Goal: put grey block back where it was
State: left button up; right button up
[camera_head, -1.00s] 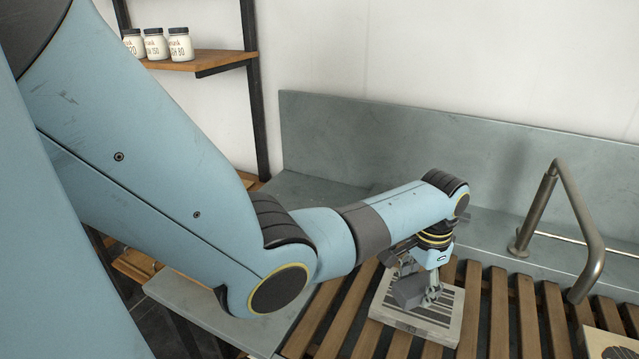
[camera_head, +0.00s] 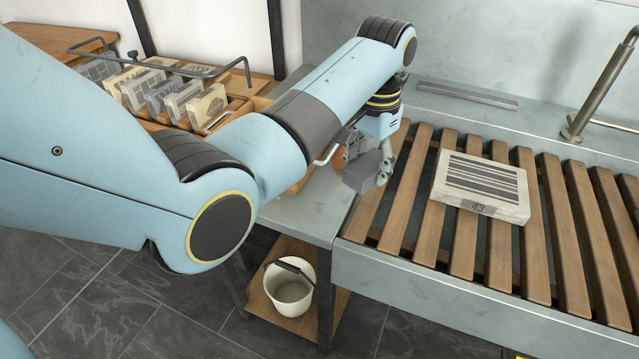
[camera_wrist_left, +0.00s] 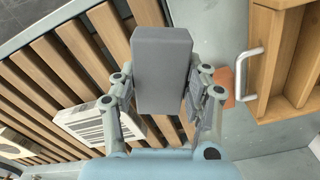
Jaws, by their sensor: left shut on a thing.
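The grey block (camera_head: 363,172) is a plain dark grey cuboid held in my left gripper (camera_head: 385,165), above the left end of the wooden slats. In the left wrist view the block (camera_wrist_left: 162,70) stands between the two fingers (camera_wrist_left: 160,100), which are shut on it. A pale stone slab (camera_head: 482,187) with dark stripes and a number on its edge lies on the slats to the right of the gripper, apart from it. The slab also shows in the left wrist view (camera_wrist_left: 95,125). My right gripper is not in view.
A white bucket (camera_head: 290,290) stands on a low shelf below.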

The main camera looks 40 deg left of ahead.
pick_arm(q)
send_over(325, 199)
jog(key=f, duration=0.4)
jog(key=shift+w+d+f+p, duration=0.15)
jog(key=shift+d+f+p, duration=0.1)
jog(key=shift+p, duration=0.1)
jog(key=shift+a+f, duration=0.1)
jog(key=shift+a, duration=0.15)
jog(key=shift+a+f, duration=0.1)
jog(key=shift+f, duration=0.25)
notch_tip(325, 199, down, 3)
jog(key=shift+r, duration=0.2)
jog(key=shift+f, duration=0.4)
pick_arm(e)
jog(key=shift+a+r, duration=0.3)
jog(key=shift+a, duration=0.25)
pick_arm(q)
jog(key=shift+f, duration=0.1)
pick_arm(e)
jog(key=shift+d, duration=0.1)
pick_arm(q)
jog(key=o, duration=1.2)
